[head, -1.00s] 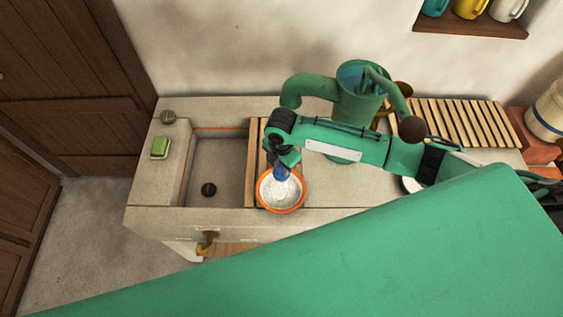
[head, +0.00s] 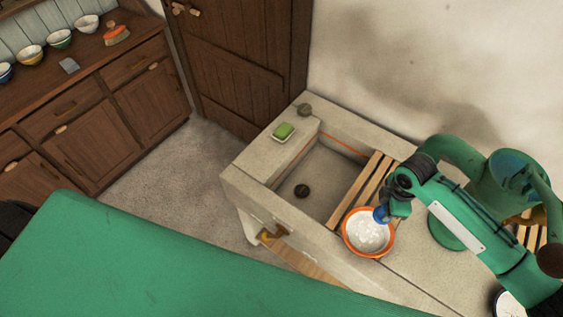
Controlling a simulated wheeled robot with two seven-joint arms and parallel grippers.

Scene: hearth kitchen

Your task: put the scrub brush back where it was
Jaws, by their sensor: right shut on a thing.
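My right gripper (head: 388,211) is at the far right rim of a white bowl with an orange rim (head: 368,236). It is shut on a blue thing (head: 381,215), mostly hidden by the gripper, with its visible end at the bowl. I cannot tell for certain whether this is the scrub brush. An orange object with a pale lower edge (head: 117,36), brush-like in shape, stands on the dresser at the upper left. It is too small to identify surely. My left gripper is not in view.
The bowl stands by the wooden slats (head: 362,188) across the stone sink (head: 322,180). Green soap (head: 284,131) and a round grey-green object (head: 305,109) are on the sink's far-left ledge. A green pump (head: 492,193) stands close to my right arm. The dresser (head: 75,70) holds several bowls.

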